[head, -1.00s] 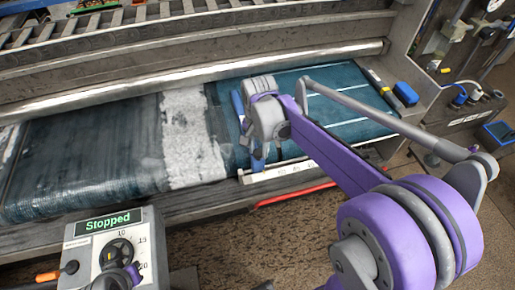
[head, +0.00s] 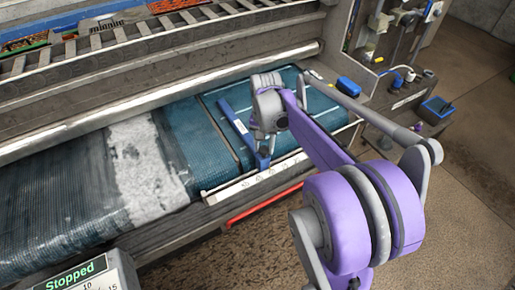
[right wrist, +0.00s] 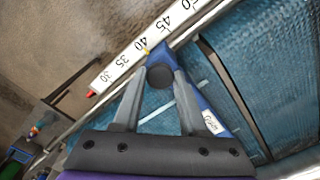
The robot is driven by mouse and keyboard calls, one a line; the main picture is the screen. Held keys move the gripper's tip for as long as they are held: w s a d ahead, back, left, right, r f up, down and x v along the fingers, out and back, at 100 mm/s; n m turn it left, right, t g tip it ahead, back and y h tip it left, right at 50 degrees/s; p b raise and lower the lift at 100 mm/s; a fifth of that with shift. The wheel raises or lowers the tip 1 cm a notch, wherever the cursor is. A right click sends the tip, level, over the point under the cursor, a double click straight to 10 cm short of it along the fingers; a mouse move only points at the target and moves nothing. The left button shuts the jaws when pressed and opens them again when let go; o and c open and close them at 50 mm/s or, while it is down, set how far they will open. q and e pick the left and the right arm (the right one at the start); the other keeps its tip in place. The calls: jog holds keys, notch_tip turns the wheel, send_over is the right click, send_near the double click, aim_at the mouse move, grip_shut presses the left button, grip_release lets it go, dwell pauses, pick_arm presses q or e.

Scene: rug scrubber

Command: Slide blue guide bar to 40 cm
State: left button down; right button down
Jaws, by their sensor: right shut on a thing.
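The blue guide bar (head: 235,121) lies across the teal belt, with its near end at the white scale (head: 228,187). My right gripper (head: 264,135) is over the near end of the bar. In the right wrist view my right gripper (right wrist: 160,78) is shut on a dark round knob (right wrist: 160,75) on the blue bar (right wrist: 216,124). The scale (right wrist: 122,64) there shows 30, 35, 40 and 45. The bar's tip is beside the stretch between 40 and 45, near a small yellow mark at 40. My left gripper is not in view.
A control box (head: 82,275) reading "Stopped" stands at the lower left. A metal roller (head: 150,108) runs behind the belt. A blue block (head: 348,84) sits on the machine's right end. A red bar (head: 262,205) runs below the scale.

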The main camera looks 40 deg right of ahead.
jog(key=shift+c, duration=2.2)
grip_release()
notch_tip(320, 180, up, 11)
jog(key=shift+p, duration=0.35)
jog(key=shift+a+f, duration=0.1)
jog(key=shift+a, duration=0.05)
jog(key=s+a+f+n+t, duration=0.1)
jog(key=s+a+f+n, duration=0.2)
jog(key=a, duration=0.4)
jog(key=s+a+f+n+t, duration=0.2)
jog(key=s+a+f+n, duration=0.2)
jog(key=a, duration=0.3)
jog(key=s+a+f+n+t, duration=0.2)
jog(key=s+a+f+n, duration=0.1)
jog(key=a+f, duration=0.3)
jog(key=shift+s+a+n, duration=0.35)
jog(key=shift+a+n, duration=0.55)
jog(key=shift+a, duration=0.1)
